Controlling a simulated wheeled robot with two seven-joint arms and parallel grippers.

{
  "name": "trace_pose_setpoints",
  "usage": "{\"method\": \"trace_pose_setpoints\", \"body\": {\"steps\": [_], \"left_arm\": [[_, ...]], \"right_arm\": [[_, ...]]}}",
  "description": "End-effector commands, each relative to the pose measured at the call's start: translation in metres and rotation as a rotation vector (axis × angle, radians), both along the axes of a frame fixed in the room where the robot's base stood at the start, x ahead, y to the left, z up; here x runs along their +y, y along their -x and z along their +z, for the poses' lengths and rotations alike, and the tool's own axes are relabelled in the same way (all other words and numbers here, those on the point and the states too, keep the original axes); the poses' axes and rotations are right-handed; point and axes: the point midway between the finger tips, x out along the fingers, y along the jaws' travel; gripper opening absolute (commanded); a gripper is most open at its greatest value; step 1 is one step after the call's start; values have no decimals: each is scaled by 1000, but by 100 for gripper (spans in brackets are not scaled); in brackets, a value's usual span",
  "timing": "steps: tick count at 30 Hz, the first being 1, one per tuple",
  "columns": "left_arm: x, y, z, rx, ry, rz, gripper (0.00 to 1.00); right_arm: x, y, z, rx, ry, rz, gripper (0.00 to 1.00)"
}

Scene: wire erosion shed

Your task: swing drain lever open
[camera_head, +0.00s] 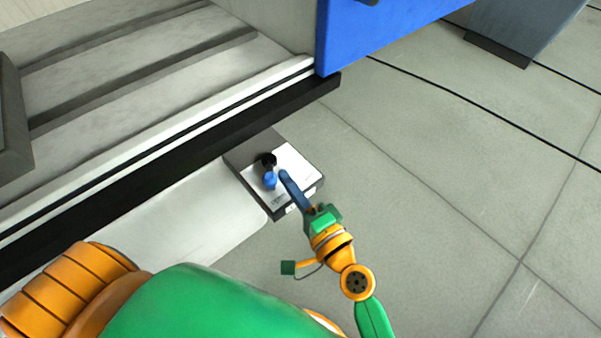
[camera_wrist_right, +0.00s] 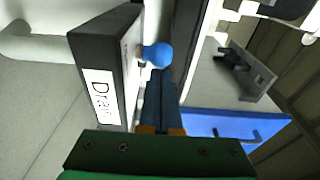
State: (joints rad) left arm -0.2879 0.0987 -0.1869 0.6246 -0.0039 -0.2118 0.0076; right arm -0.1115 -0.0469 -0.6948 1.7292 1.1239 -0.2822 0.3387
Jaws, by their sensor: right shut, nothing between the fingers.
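The drain lever is a short dark lever with a blue knob (camera_head: 270,181), set at a black pivot (camera_head: 268,159) on a small box (camera_head: 297,167) with a pale top and dark sides. The blue knob (camera_wrist_right: 158,54) also shows in the wrist view, beside the box's white "Drain" label (camera_wrist_right: 101,97). My right gripper (camera_head: 285,175) is shut and empty. Its dark fingertips (camera_wrist_right: 160,80) are close to the knob, on its right side in the head view; I cannot tell whether they touch it. My left gripper is not in view.
The box stands by the black base rail (camera_head: 180,157) of a large machine. A blue panel (camera_head: 390,28) rises behind it. A pale sheet (camera_head: 190,220) lies on the left. The grey tiled floor (camera_head: 450,190) on the right is open, with a black cable (camera_head: 470,100) across it.

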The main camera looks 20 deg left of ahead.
Motion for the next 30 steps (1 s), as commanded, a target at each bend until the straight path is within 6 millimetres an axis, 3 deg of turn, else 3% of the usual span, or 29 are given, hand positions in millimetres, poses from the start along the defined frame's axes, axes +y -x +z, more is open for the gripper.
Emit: {"method": "trace_pose_setpoints", "body": {"steps": [15, 30], "left_arm": [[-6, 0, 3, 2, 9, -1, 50], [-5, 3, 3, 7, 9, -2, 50]], "right_arm": [[19, 20, 0, 3, -1, 16, 0], [22, 23, -2, 7, 1, 18, 0]]}}
